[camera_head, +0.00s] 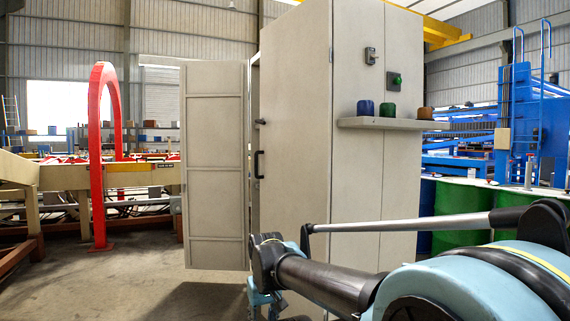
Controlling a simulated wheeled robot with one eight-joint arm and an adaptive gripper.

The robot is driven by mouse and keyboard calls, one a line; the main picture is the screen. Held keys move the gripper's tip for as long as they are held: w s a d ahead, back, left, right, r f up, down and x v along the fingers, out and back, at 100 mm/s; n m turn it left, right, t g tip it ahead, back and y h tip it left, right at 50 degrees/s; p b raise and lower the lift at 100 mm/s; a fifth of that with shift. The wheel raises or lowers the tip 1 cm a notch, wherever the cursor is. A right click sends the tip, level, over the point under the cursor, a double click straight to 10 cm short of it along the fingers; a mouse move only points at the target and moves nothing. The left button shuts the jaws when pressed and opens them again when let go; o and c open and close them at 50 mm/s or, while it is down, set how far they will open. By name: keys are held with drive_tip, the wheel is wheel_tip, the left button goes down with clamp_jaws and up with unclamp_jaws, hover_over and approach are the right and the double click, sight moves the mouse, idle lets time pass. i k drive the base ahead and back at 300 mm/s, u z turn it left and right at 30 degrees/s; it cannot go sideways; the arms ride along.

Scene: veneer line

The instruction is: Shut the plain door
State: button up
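A tall off-white cabinet (375,185) stands in the middle of the view. A flat, plain panel (296,150) forms its left-facing side, with a black handle (258,164) and a small dark knob at its left edge. Left of it, a ribbed door leaf (215,165) stands swung out, with a dark gap between the two. I cannot tell for sure which of these is the plain door. My gripper (262,298) is low, in front of the cabinet's lower left part, mostly hidden behind my wrist and cut by the bottom edge. Its fingers cannot be made out.
A shelf (392,124) on the cabinet's right face holds three small pots. A red arch (98,155) and a beige conveyor line stand at the left. Green drums (458,209) and blue machinery (530,120) are at the right. Bare floor (120,285) lies open at the lower left.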

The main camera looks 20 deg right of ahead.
sight(294, 152)
drive_tip(key=u, duration=0.15)
drive_tip(key=i, duration=1.15)
drive_tip(key=u, duration=0.5)
